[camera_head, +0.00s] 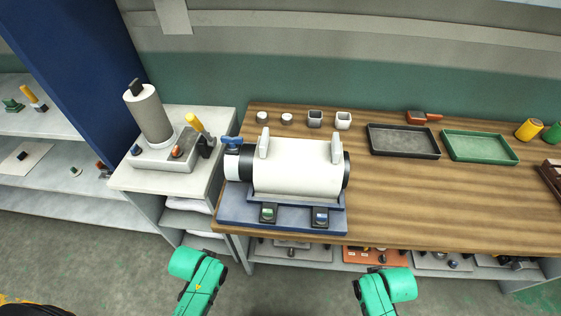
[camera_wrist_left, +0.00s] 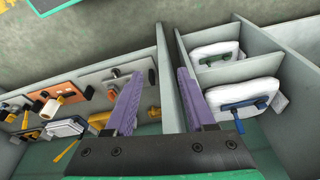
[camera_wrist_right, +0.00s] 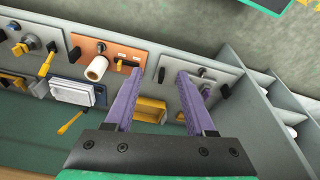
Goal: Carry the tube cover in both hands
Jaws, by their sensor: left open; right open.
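The tube cover (camera_head: 297,181) is a white, rounded shell lying over the black-ended tube of the machine on the wooden table. Two white upright handles, a left one (camera_head: 264,143) and a right one (camera_head: 336,149), stand on its top. My left gripper (camera_wrist_left: 160,72) is open and empty in the left wrist view. My right gripper (camera_wrist_right: 160,76) is open and empty in the right wrist view. Both arms show at the bottom of the head view, in front of the table and well apart from the cover; the fingertips are not clear there. The wrist views do not show the cover.
The machine sits on a blue base (camera_head: 232,212) with two switch boxes at its front. A side cabinet (camera_head: 142,178) with a grey cylinder stands left. A dark tray (camera_head: 403,152) and a green tray (camera_head: 478,158) lie right. Shelves with fitted panels (camera_wrist_right: 117,53) lie below the tabletop.

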